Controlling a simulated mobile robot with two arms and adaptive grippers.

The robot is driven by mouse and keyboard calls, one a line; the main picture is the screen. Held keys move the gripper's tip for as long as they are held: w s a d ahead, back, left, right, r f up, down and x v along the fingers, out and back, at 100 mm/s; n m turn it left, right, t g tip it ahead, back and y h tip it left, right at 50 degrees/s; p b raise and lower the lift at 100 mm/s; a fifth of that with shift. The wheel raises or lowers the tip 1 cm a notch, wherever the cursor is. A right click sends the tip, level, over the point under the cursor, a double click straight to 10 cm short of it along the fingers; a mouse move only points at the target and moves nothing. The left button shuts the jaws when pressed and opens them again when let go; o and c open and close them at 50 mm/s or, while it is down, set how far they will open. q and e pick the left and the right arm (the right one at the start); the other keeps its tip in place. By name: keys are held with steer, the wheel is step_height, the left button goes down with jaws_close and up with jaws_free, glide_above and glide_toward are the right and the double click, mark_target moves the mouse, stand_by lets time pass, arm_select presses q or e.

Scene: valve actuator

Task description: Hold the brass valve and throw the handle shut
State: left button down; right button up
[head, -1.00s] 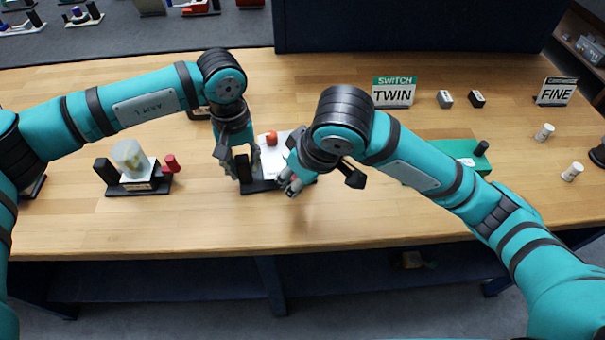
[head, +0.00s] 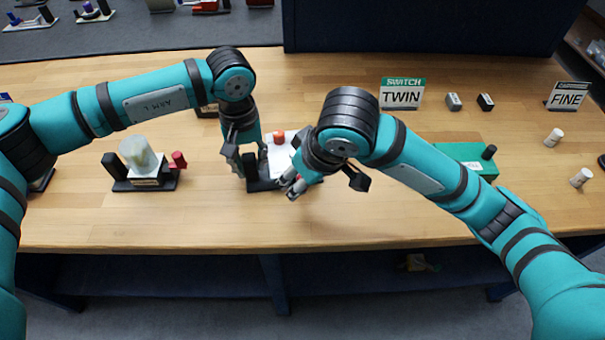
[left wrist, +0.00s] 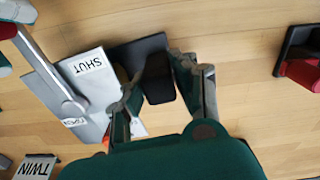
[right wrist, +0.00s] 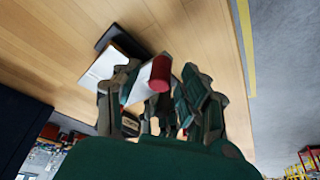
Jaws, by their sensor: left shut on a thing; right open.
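The valve fixture has a white plate (head: 281,160) on a dark base. In the left wrist view the plate (left wrist: 90,90) reads SHUT and OPEN, with a grey lever (left wrist: 45,70) across it. My left gripper (head: 249,172) is shut on the fixture's black upright block (left wrist: 158,80), at the plate's left in the head view. My right gripper (head: 292,186) is at the fixture's right side. In the right wrist view its open fingers are on either side of the red handle grip (right wrist: 161,73); contact is unclear. The brass valve body is mostly hidden. An orange-red part (head: 279,138) shows behind the plate.
Another fixture with a cloudy dome (head: 140,155) and red knob stands at left. A green box (head: 470,158), white cylinders (head: 554,138), small blocks and the TWIN (head: 402,97) and FINE signs stand at right. The front middle of the table (head: 350,220) is clear.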

steer(key=v, duration=1.2)
arm_select(q)
steer(key=c, duration=1)
jaws_free()
arm_select(e)
steer(key=shift+a, duration=0.1)
arm_select(q)
steer(key=shift+o, duration=0.2)
